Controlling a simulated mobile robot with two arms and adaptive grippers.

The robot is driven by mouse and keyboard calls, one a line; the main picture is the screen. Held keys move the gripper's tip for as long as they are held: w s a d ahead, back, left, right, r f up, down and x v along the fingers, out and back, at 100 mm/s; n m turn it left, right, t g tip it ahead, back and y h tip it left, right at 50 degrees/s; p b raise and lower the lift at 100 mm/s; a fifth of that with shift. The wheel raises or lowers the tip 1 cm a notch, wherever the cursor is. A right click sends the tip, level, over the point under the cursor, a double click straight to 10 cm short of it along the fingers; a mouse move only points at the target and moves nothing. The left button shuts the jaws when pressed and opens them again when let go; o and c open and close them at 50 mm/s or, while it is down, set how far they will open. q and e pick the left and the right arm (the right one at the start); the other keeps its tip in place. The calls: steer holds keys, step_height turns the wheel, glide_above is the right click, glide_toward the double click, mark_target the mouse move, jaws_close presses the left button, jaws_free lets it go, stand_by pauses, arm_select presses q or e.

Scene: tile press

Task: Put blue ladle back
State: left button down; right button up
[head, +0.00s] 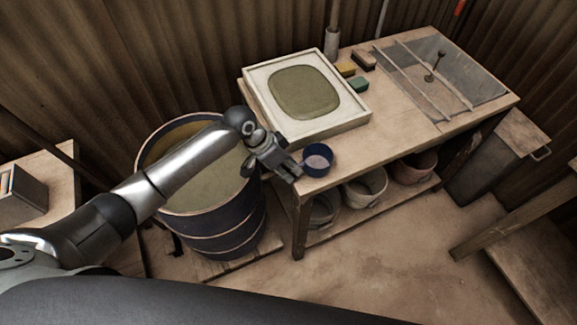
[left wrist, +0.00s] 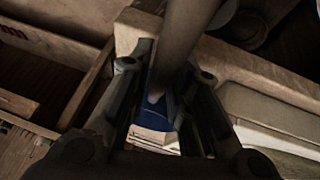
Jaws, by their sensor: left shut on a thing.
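The blue ladle (head: 318,160) shows its round dark blue cup at the front left corner of the workbench in the head view. My left gripper (head: 292,174) is just left of the cup and is shut on the ladle. In the left wrist view a part of the ladle (left wrist: 158,122) shows blue between the two fingers. The ladle's handle is mostly hidden by the gripper in the head view. I cannot tell whether the cup touches the bench top or hangs above it. My right gripper is not in view.
A dark barrel (head: 212,233) of greenish slurry stands under my left arm. The workbench (head: 402,119) bears a framed tray (head: 346,127) with a green patch, several small blocks and a glass-like sheet (head: 455,92). Buckets (head: 366,187) sit on its lower shelf. The floor in front is clear.

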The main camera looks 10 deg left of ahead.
arm_select(q)
steer(key=c, duration=1.8)
jaws_free()
steer(key=shift+f, duration=0.15)
steer(key=o, duration=0.5)
steer(key=shift+c, duration=0.2)
steer(key=v, duration=1.2)
steer(key=shift+r, duration=0.2)
